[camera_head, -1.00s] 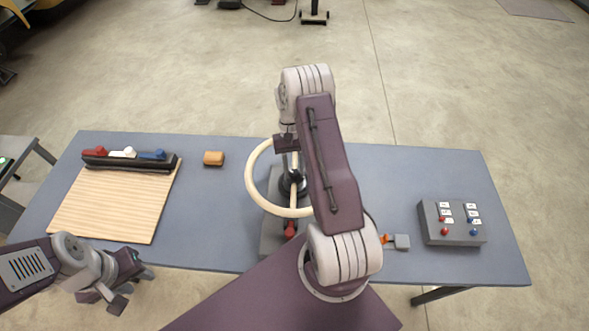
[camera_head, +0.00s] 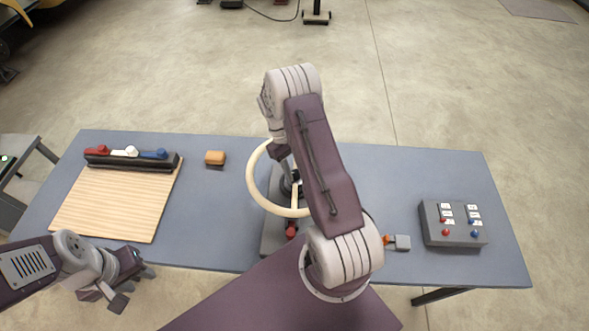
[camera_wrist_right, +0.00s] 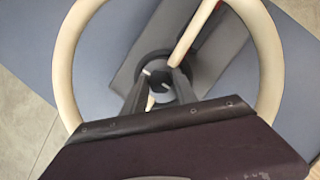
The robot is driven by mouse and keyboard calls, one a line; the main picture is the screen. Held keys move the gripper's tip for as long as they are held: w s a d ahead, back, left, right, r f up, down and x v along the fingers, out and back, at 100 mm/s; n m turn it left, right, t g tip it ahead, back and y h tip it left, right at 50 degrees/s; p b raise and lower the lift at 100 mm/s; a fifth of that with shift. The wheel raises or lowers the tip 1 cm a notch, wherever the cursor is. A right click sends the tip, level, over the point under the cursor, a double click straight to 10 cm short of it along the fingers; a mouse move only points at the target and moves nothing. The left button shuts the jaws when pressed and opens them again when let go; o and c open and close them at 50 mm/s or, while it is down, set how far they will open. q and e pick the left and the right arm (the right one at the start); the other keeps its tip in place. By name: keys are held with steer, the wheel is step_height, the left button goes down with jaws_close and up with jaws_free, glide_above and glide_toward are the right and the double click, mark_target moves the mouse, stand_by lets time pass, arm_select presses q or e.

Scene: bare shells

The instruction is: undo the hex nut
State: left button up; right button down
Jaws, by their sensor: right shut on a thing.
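A cream ring handwheel (camera_head: 252,181) stands on a dark grey base near the middle of the table. It also shows in the right wrist view (camera_wrist_right: 64,70), with a cream spoke (camera_wrist_right: 192,38) running to the dark hub. The hex nut (camera_wrist_right: 158,78) is a small dark piece at the hub, between my right fingertips. My right gripper (camera_wrist_right: 157,84) is shut on it. In the head view my right arm hides much of the hub and the wheel's right side. My left gripper (camera_head: 134,287) is open and empty at the table's front left edge.
A wooden board (camera_head: 115,205) lies at the left, with a dark rack (camera_head: 132,162) of red, white and blue pieces behind it. A grey button box (camera_head: 453,224) and an orange-and-grey piece (camera_head: 402,242) are at right.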

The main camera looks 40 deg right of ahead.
stand_by(0.4)
steer(key=c, duration=1)
jaws_free()
steer(key=b+v, duration=0.2)
steer(key=v, duration=0.7)
steer(key=shift+r, duration=0.1)
